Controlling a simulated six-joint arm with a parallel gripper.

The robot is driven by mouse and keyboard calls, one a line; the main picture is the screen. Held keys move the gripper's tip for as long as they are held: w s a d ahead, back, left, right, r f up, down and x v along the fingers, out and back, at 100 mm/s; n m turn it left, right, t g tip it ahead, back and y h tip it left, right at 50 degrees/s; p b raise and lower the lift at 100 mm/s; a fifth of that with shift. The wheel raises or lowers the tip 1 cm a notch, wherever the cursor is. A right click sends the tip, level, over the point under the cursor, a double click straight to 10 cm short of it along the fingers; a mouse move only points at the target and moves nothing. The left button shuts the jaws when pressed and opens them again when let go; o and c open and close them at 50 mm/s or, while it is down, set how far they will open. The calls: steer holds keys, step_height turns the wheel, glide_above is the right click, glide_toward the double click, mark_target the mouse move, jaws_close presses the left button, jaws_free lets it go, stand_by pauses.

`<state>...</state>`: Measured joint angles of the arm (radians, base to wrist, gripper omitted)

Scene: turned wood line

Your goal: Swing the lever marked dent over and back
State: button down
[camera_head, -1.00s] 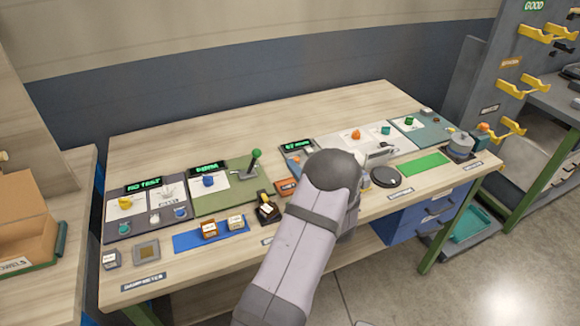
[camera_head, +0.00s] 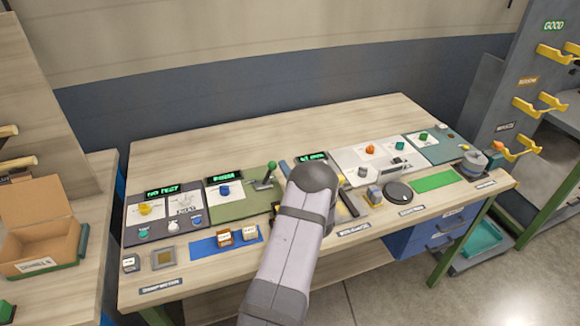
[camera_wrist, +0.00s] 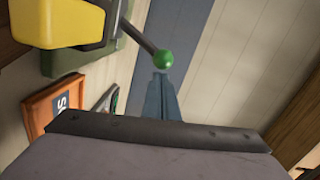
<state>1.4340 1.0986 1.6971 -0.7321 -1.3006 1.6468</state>
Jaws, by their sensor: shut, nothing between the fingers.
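The lever's green ball knob (camera_head: 271,165) stands on a dark shaft over a green panel, left of my arm in the head view, and leans slightly right. The knob also shows in the wrist view (camera_wrist: 164,58), at the end of its dark shaft. My gripper (camera_wrist: 161,76) is shut and empty, its blue-grey fingertips right at the knob. I cannot tell whether they touch it. In the head view my arm hides most of the gripper. The display (camera_head: 224,177) above the green panel is too blurred to read surely.
A dark panel (camera_head: 135,236) with small knobs lies to the left, and a white panel (camera_head: 345,160) with coloured knobs to the right. A blue mat (camera_head: 205,247) with small blocks is in front. In the wrist view, a yellow part (camera_wrist: 55,22) and an orange-framed sign (camera_wrist: 55,103) are close by.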

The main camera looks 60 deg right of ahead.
steer(key=shift+w+a+r, duration=0.1)
stand_by(0.4)
steer(key=w+a+r+n+b, duration=0.2)
steer(key=w+a+n+b, duration=0.2)
steer(key=n, duration=0.4)
steer(key=shift+w+a+r+g, duration=0.15)
steer(key=shift+w+a+g, duration=0.15)
steer(key=shift+w+a, duration=0.4)
steer(key=shift+s, duration=0.1)
steer(key=s+a+r, duration=0.3)
steer(key=s+a, duration=0.3)
steer(key=s, duration=0.3)
steer(key=shift+r+b, duration=0.35)
steer(key=shift+b, duration=0.05)
